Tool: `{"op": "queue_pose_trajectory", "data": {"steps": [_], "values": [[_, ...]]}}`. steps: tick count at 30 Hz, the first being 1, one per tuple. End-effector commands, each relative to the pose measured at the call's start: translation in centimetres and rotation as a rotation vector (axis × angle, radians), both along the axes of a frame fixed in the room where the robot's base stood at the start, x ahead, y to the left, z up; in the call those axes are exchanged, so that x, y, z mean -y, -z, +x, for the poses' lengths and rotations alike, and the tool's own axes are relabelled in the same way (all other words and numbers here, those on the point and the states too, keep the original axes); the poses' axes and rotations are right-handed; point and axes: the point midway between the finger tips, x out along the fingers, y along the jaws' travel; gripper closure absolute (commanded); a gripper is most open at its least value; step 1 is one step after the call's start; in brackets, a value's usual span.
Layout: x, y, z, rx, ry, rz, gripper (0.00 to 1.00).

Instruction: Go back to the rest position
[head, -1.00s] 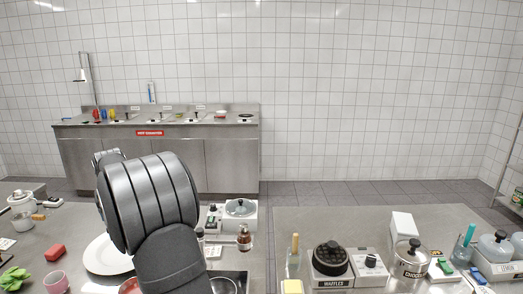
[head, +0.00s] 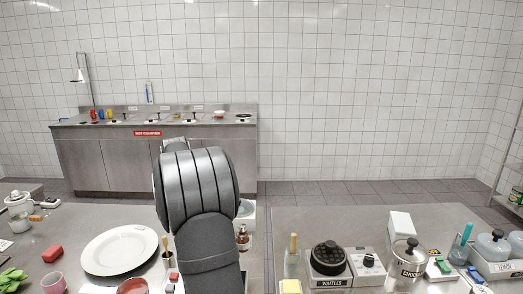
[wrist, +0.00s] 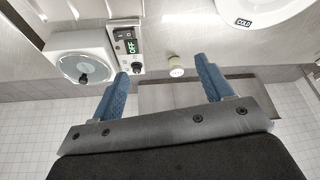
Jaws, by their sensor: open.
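My gripper (wrist: 165,90) shows in the wrist view with its two blue fingers spread apart and nothing between them. Beyond the fingers in that view lie the steel counter and a small pale round-topped item (wrist: 176,68). In the head view my dark arm stands upright over the left counter (head: 75,221). It hides part of that counter and the appliance behind it. The fingers themselves are hidden there.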

Motion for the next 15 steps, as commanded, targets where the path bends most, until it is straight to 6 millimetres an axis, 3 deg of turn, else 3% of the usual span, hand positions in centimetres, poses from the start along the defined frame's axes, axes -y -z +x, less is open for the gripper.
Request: {"op": "queue_pose_trajectory", "data": {"steps": [15], "values": [[9.8,0.0,3.5,0.0,0.168,0.0,0.28]]}}
